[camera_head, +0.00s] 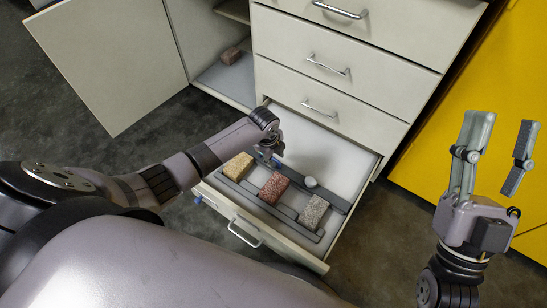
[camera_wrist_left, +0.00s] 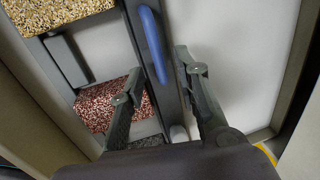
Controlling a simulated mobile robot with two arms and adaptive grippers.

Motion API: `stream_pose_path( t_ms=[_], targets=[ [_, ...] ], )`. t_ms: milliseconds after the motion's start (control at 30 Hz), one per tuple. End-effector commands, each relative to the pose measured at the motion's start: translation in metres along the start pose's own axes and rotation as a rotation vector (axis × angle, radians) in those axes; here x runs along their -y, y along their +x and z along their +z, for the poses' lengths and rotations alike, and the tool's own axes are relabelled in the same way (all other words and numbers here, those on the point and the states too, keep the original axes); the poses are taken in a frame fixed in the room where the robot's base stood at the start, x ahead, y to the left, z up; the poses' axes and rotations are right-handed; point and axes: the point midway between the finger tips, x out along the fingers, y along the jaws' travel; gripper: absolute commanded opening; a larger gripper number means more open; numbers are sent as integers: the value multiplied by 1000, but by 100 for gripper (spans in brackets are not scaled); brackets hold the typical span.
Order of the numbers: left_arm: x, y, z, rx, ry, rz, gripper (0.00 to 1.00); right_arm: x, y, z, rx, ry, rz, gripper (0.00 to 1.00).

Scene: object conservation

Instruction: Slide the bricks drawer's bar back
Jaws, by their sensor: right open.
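The bricks drawer (camera_head: 283,245) is pulled out. In it lie a yellow brick (camera_head: 238,166), a red brick (camera_head: 273,188) and a grey speckled brick (camera_head: 313,211) in a dark slotted rack. A dark bar (camera_head: 333,199) runs along the bricks' far side; it also shows in the left wrist view (camera_wrist_left: 166,88) with a blue grip (camera_wrist_left: 153,44). My left gripper (camera_head: 274,158) is over the drawer near the bar. In the wrist view its fingers (camera_wrist_left: 158,65) are apart, one each side of the bar; contact is unclear. My right gripper (camera_head: 502,130) is open and empty, right of the drawer.
A pale round knob (camera_head: 310,182) sits by the bar. Closed drawers (camera_head: 325,60) rise behind the open one. An open cabinet door (camera_head: 105,55) stands at left, with a reddish brick (camera_head: 231,55) in the cabinet. A yellow panel (camera_head: 470,80) stands at right. The drawer's rear floor is bare.

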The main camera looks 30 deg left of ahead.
Motion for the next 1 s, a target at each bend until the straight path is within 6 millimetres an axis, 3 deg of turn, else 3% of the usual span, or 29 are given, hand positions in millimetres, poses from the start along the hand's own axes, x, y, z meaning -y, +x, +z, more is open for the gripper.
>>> stream_pose_path(
  t_ms=[200,467,900,1000],
  targets=[
    [1,6,0,0,1,-1,30,2,-2,-13,-72,4,-2,44],
    [0,6,0,0,1,-1,30,2,-2,-14,-78,5,-3,44],
    [0,6,0,0,1,-1,2,2,-2,-14,-76,5,-3,44],
    [0,6,0,0,1,-1,0,2,-2,-14,-76,5,-3,44]
  ],
)
